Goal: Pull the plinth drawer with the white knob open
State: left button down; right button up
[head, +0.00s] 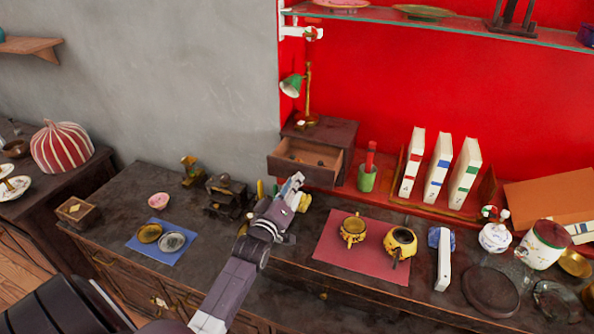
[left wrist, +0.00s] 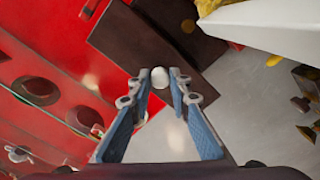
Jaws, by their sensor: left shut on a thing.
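The plinth (head: 335,133) is a small dark wooden box against the red wall in the head view. Its drawer (head: 293,161) stands open, pulled out toward me, and small dark things lie inside. My left gripper (head: 297,181) is just in front of the drawer front, with my arm reaching up from below. In the left wrist view, the left gripper (left wrist: 160,84) has its two blue-grey fingers shut on the white knob (left wrist: 160,76), with the dark drawer front (left wrist: 135,40) beyond. In the head view my fingers hide the knob. My right gripper is not in view.
Dark figurines (head: 226,195) stand left of my gripper. A glass shelf (head: 440,25) hangs above.

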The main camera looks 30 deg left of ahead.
pick_arm(q)
jog(key=shift+s+r, duration=0.2)
jog(key=shift+f, duration=0.1)
jog(key=c, duration=2.2)
grip_release()
jog(key=shift+w+f, duration=0.1)
jog(key=shift+w, duration=0.15)
jog(key=o, duration=0.3)
jog(key=shift+o, duration=0.7)
jog(key=v, duration=1.2)
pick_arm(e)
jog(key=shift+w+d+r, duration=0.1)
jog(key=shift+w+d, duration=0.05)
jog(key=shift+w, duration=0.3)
